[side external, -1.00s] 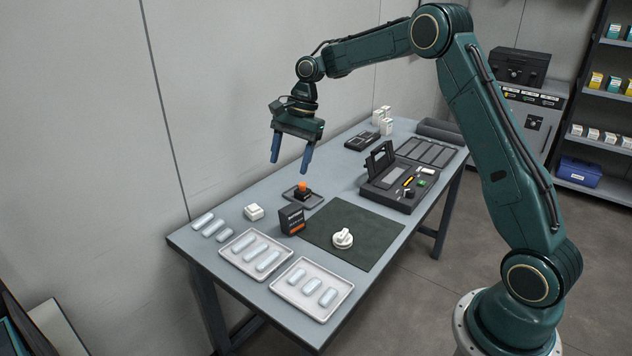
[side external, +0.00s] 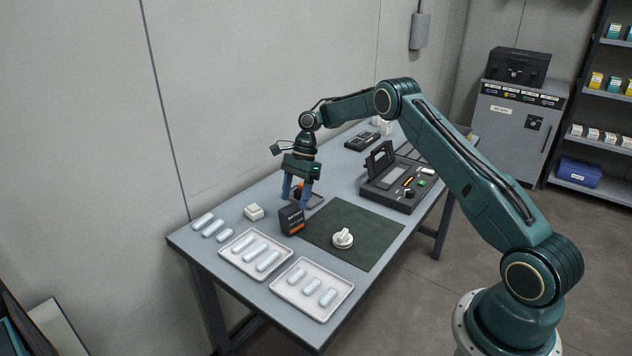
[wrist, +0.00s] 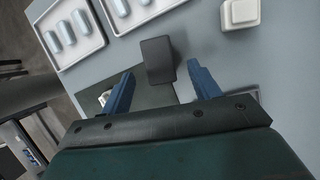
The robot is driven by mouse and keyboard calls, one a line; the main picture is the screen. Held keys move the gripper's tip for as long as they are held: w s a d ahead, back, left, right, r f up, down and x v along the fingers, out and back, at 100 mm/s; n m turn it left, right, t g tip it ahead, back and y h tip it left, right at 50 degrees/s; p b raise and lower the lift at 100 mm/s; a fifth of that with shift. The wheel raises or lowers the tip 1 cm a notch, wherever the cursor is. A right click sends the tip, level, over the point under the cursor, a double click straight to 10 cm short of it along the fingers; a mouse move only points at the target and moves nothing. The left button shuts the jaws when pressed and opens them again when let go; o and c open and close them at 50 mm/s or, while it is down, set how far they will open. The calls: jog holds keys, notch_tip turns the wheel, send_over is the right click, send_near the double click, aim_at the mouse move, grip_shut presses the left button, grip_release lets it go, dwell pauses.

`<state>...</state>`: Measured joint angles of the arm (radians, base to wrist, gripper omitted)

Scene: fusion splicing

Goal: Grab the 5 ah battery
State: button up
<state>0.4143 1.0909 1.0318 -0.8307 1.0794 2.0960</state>
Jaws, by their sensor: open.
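The battery is a dark grey block (side external: 292,219) with an orange band and small unreadable lettering, standing upright on the table at the left edge of the dark mat. In the wrist view its dark top (wrist: 158,61) shows just ahead of and between my fingers. My gripper (side external: 296,197) is open and empty, pointing down, with blue fingers low over the table near the battery. In the wrist view the fingertips of my gripper (wrist: 160,72) are spread to either side of the battery. Contact with it cannot be told.
Behind my fingers is a small tray with an orange-topped item (side external: 299,193), partly hidden. A white knob (side external: 342,238) sits on the mat (side external: 350,217). Nearby are a white block (side external: 254,212), two trays of pale cylinders (side external: 235,248) (side external: 290,297), and an open black case (side external: 385,198).

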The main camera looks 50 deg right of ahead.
aim_at(287, 234)
jog(key=shift+x, duration=3.65)
jog(key=c, duration=1.3)
